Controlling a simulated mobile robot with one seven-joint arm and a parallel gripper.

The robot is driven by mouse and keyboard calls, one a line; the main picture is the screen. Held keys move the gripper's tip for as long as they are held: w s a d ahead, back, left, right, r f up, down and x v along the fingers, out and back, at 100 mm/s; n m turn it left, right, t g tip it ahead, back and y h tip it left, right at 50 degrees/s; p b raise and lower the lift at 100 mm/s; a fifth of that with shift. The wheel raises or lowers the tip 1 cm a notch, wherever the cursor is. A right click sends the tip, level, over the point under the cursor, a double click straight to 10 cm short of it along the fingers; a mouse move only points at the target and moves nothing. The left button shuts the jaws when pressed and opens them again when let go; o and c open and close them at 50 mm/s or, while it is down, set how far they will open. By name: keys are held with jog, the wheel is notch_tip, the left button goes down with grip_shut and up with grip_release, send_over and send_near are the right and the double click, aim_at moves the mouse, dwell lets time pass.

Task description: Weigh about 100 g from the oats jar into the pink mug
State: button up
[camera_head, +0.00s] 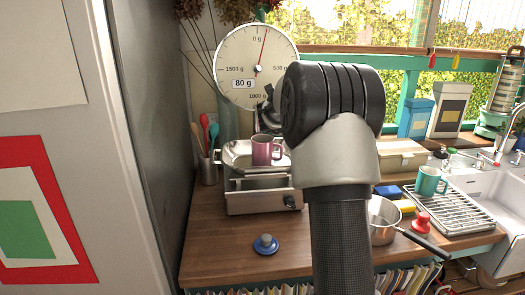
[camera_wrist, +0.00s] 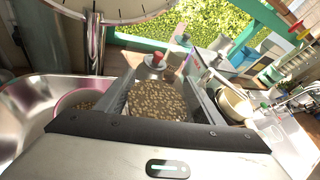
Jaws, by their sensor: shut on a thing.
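The pink mug (camera_head: 265,151) stands upright on the metal pan (camera_head: 238,148) of the scale. Its pink rim (camera_wrist: 64,103) shows at the left in the wrist view, with some oats (camera_wrist: 88,104) inside. The scale's dial (camera_head: 258,62) has a display reading 80 g. My gripper (camera_wrist: 166,108) is shut on the oats jar (camera_wrist: 157,101), right of the mug in the wrist view. Oats fill the visible opening of the jar; the rest of it is hidden by my gripper. In the head view my arm hides the jar. Whether oats are falling cannot be seen.
A blue-and-grey knobbed object (camera_head: 265,244) lies on the wooden counter in front of the scale. A saucepan (camera_head: 384,220), a drying rack (camera_head: 446,207) and a teal mug (camera_head: 430,181) are at the right. A utensil pot (camera_head: 208,170) stands left of the scale.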

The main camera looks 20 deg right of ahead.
jog(key=shift+s+d+f+m+y+b, duration=0.1)
jog(key=shift+d+f+m+y+b, duration=0.3)
jog(key=shift+m+b, duration=0.35)
jog(key=shift+a+r+m+t+y, duration=0.2)
jog(key=shift+m+t+y, duration=0.1)
jog(key=shift+t, duration=0.1)
jog(key=shift+a+r, duration=0.1)
jog(key=shift+r, duration=0.05)
jog(key=shift+p, duration=0.3)
notch_tip(320, 180, up, 3)
jog(key=p, duration=0.3)
dwell(2.3)
